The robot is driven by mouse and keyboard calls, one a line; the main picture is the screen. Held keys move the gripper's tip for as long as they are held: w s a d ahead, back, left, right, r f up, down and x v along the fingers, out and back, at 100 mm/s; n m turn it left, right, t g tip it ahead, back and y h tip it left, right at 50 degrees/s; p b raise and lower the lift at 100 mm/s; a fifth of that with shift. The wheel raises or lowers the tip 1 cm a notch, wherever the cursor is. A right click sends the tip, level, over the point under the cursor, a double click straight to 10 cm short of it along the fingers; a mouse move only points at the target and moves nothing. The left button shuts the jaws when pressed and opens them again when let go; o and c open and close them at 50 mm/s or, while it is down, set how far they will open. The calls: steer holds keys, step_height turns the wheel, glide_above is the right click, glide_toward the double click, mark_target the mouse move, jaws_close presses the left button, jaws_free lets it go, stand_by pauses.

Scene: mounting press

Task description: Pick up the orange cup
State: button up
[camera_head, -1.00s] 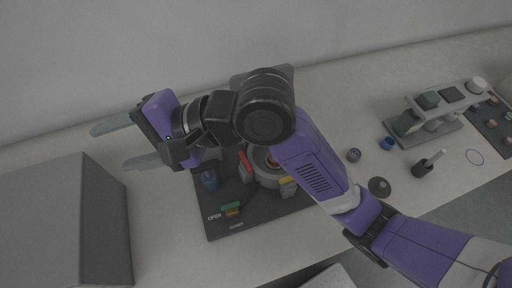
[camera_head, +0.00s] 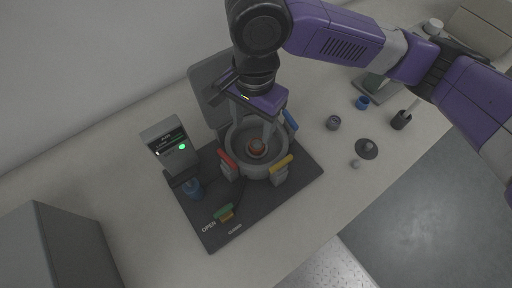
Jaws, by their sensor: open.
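A small orange-brown round thing (camera_head: 257,148), which looks like the orange cup, sits inside the round grey chamber (camera_head: 238,138) of the press. Something greyish shows in or on it; I cannot tell what. My gripper (camera_head: 252,128) is open and points down over the chamber. Its two grey fingers are spread to either side above the orange thing, apart from it as far as I can see. The fingertips reach about the chamber's rim; their exact height is hard to tell.
Red (camera_head: 227,158), yellow (camera_head: 281,164) and blue (camera_head: 290,120) clamp handles surround the chamber on the dark base (camera_head: 210,218). A display unit (camera_head: 172,146) with a green light stands left. A grey box (camera_head: 52,240) is at lower left. Small cups and a black holder (camera_head: 401,120) stand right.

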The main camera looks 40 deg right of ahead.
mark_target(256, 146)
steer(key=shift+d+f, duration=0.5)
steer(key=shift+f, duration=0.25)
steer(key=shift+a+f, duration=0.1)
steer(key=shift+f, duration=3.6)
jaws_close()
